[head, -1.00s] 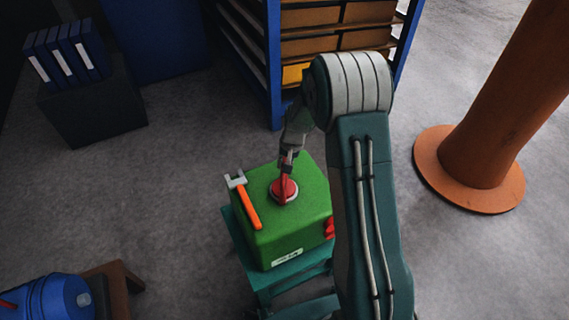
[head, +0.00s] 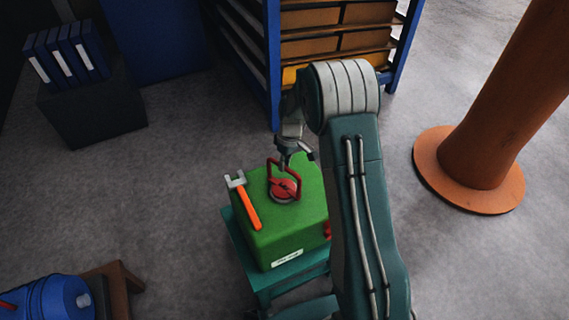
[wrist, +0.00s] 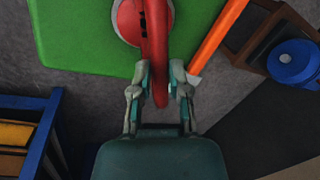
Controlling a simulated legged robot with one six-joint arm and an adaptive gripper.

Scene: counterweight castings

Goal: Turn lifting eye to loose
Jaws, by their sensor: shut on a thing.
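The red lifting eye (head: 284,187) stands on top of the green casting (head: 287,234), its loop upright above a round red base. In the wrist view the lifting eye (wrist: 155,40) runs down from its base to between my fingers. My gripper (head: 287,160) is at the far upper part of the loop, and in the wrist view my gripper (wrist: 159,85) is shut on the loop, one finger on each side. Markings on the red base are too small to read.
A hammer-like tool with an orange handle (head: 249,209) lies on the casting beside the eye. The casting rests on a teal stand (head: 262,281). A blue shelf rack (head: 273,85) stands behind, an orange column (head: 480,150) at right, and a blue rounded object (head: 55,298) at lower left.

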